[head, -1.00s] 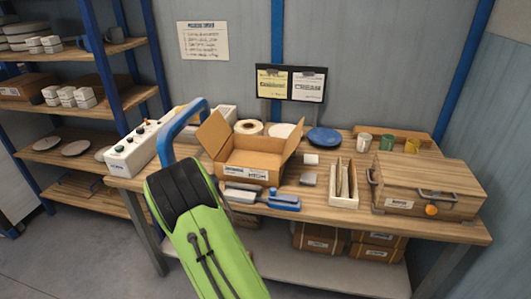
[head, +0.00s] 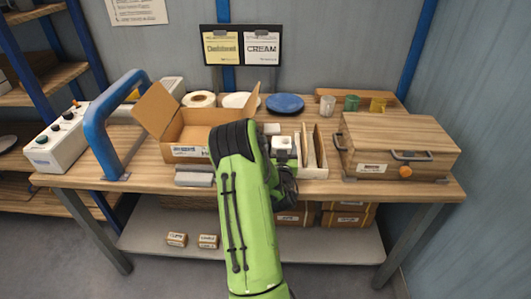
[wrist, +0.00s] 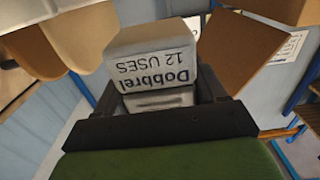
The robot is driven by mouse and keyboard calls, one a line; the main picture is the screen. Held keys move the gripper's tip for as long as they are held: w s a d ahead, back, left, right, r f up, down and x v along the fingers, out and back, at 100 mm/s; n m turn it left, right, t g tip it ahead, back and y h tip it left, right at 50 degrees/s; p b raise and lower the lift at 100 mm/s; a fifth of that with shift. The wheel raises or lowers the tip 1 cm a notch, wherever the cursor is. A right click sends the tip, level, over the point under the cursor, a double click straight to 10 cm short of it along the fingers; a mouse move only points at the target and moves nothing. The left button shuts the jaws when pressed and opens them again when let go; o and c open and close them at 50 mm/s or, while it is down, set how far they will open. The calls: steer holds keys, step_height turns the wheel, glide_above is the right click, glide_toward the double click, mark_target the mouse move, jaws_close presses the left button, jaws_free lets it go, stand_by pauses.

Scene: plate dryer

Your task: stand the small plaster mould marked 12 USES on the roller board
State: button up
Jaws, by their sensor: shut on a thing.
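My gripper (head: 284,163) is shut on a small pale mould (wrist: 155,45), which fills the space between the dark fingers (wrist: 163,98) in the wrist view. Its face reads "Dobbrel 12 USES", upside down in that view. In the head view a white block (head: 282,144) shows at the gripper, over the bench beside the narrow wooden rack. My green forearm hides much of the gripper and the bench front. Another small white block (head: 271,128) sits behind it. I cannot clearly pick out the roller board.
An open cardboard box (head: 190,151) stands left of my arm, with a blue arch (head: 97,130) and a control box (head: 60,140) further left. The wooden rack (head: 316,172) and a wooden case (head: 395,145) stand to the right. A blue plate (head: 285,103) lies behind.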

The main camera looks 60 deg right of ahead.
step_height(320, 180, down, 7)
steer(key=b, duration=0.3)
steer(key=shift+r, duration=0.1)
steer(key=shift+b, duration=0.3)
steer(key=shift+f, duration=0.2)
steer(key=o, duration=1)
steer(key=shift+r, duration=0.25)
steer(key=p+v, duration=0.4)
steer(key=v, duration=0.8)
